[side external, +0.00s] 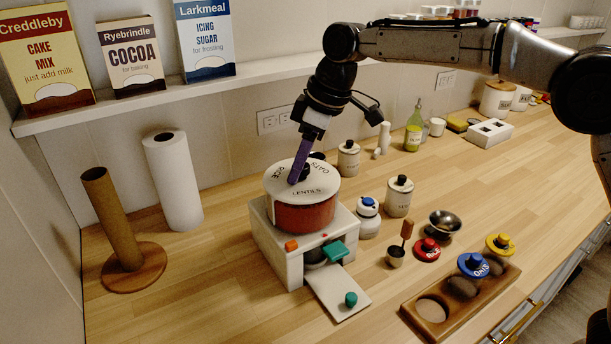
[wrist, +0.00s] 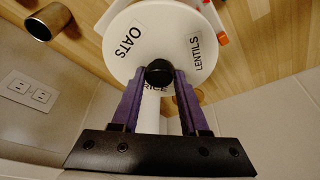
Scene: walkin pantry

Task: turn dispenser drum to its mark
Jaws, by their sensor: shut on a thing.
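The dispenser drum (side external: 318,177) has a white top lettered LENTILS, OATS and RICE above a reddish-brown side. It sits on a white dispenser base (side external: 270,238). LENTILS faces the front, near a small red mark (side external: 325,236) on the base. My gripper (side external: 294,180) comes down from above with its purple fingers on the drum's centre. In the wrist view the drum top (wrist: 170,25) fills the upper middle, and my gripper (wrist: 159,76) is shut on the dark round knob (wrist: 159,71). The fingers partly hide RICE there.
The base has an orange block (side external: 291,245), a teal lever (side external: 335,250) and a front plate with a green knob (side external: 351,299). Jars, a small scoop cup (side external: 396,256) and a wooden tray (side external: 425,332) with lidded pieces stand right. A paper roll (side external: 172,180) and wooden holder (side external: 125,240) stand left.

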